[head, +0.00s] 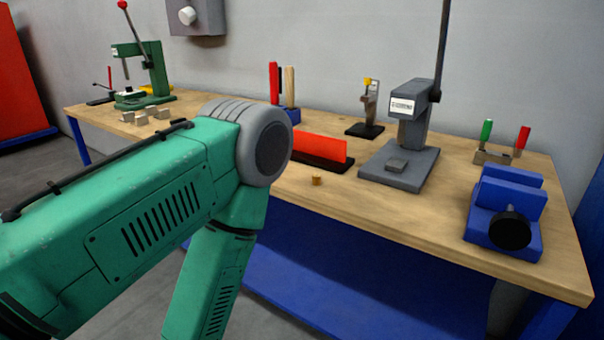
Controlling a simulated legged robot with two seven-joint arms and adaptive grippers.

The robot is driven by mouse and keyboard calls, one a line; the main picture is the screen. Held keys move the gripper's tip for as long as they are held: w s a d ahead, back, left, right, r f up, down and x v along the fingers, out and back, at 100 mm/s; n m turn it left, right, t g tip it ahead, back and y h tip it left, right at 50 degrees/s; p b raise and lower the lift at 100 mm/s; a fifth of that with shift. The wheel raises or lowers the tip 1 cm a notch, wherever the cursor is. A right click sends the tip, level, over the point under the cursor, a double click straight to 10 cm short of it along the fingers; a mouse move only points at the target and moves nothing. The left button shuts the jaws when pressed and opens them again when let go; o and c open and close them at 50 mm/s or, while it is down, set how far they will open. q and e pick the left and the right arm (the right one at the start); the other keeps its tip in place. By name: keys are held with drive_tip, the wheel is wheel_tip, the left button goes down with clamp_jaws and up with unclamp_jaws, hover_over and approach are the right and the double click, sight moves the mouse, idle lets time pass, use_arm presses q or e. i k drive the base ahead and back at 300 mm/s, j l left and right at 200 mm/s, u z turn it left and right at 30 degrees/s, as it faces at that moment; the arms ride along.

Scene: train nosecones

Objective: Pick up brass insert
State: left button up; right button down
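A small brass insert (316,181) stands on the wooden workbench (355,199), near its front edge and in front of a red block. My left arm, green with a grey joint, comes in from the left and fills much of the lower left. Its forearm points down in front of the bench, and its gripper is out of the picture. My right arm and gripper are not in view. Nothing is seen touching the insert.
A grey press (400,160), a blue vise (506,210) and a red block (320,147) on a black base stand around the insert. A green press (150,75) and several small blocks (150,116) are at the far left.

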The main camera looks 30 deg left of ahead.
sight(316, 177)
drive_tip(key=u, duration=0.8)
